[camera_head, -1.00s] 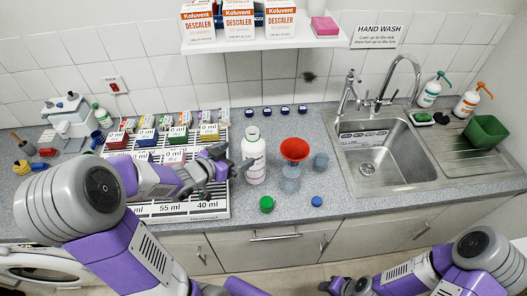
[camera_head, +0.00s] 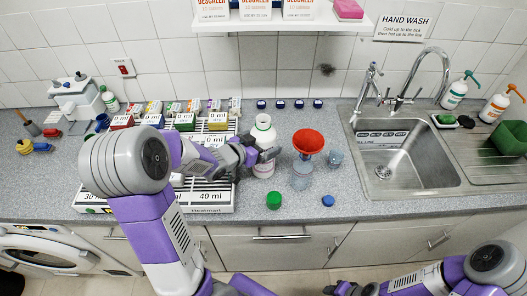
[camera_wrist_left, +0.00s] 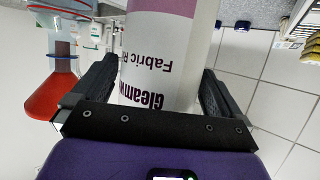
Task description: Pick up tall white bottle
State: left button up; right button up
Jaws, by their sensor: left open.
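The tall white bottle (camera_head: 263,134) stands upright on the grey counter, with its cap off and a green cap (camera_head: 274,199) lying in front of it. My left gripper (camera_head: 264,155) is at the bottle, reaching in from the left. In the left wrist view the bottle (camera_wrist_left: 158,70), with purple lettering, is between the two dark fingers of my left gripper (camera_wrist_left: 155,82). The jaws are open around it, and the lower part of the bottle is partly hidden. My right gripper (camera_head: 343,288) is at the bottom edge of the head view, far from the bottle, and its jaws are unclear.
A red funnel (camera_head: 308,141) sits on a clear vessel (camera_head: 301,175) just right of the bottle. A blue cap (camera_head: 328,200) and a small bluish cup (camera_head: 335,158) are near it. A rack with small boxes (camera_head: 184,121) is to the left; the sink (camera_head: 405,160) is to the right.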

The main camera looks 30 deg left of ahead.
pick_arm(q)
jog(key=shift+w+f, duration=0.15)
jog(key=shift+w, duration=0.25)
jog(key=shift+c, duration=0.3)
jog(key=c, duration=1.4)
jog(key=shift+o, duration=0.2)
